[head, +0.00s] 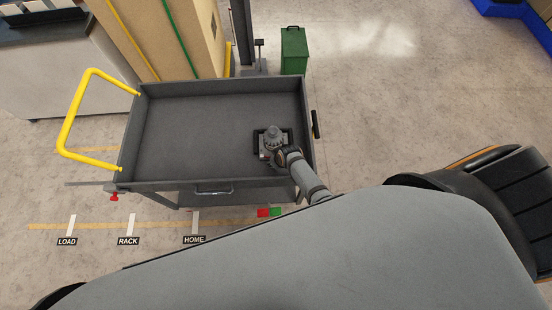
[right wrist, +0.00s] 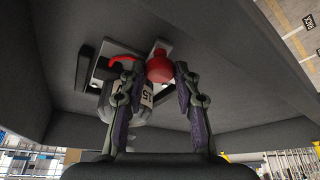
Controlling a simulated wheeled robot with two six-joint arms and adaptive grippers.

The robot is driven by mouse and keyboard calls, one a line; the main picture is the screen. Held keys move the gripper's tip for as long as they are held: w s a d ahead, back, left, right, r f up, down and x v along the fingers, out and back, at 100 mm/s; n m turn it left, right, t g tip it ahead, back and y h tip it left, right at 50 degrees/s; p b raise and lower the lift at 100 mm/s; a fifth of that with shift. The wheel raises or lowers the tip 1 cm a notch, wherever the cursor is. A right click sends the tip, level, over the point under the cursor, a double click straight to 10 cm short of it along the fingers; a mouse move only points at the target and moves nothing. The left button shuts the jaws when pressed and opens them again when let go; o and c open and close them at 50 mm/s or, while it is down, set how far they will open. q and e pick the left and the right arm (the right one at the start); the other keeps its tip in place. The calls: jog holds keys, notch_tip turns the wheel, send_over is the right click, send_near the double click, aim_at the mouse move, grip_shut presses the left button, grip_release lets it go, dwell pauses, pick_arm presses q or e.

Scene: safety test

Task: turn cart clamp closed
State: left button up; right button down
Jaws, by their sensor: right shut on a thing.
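The grey cart (head: 200,128) has a deep dark tray and a yellow push handle (head: 66,125) at its left end. A grey device (head: 272,140) on a dark framed base sits inside the tray near its right wall. My right gripper (head: 284,154) reaches over the tray's front right and meets this device. In the right wrist view, my right gripper (right wrist: 160,72) has its fingertips on either side of a red knob (right wrist: 159,66). A curved red strip (right wrist: 122,59) shows beside it. A grey cylinder marked 15 (right wrist: 140,97) is partly hidden behind the left finger. My left gripper is out of view.
A green bin (head: 294,52) stands behind the cart's right end. A tan cabinet (head: 165,40) is close behind the cart. Floor labels LOAD (head: 67,241), RACK (head: 128,241) and HOME (head: 194,240) lie in front. Most of the tray's left and middle is empty.

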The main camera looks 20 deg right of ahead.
jog(key=shift+s+a+m+h, duration=0.1)
jog(key=shift+m+h, duration=0.2)
jog(key=shift+m, duration=0.6)
jog(key=shift+f, duration=0.1)
jog(key=c, duration=1)
grip_release()
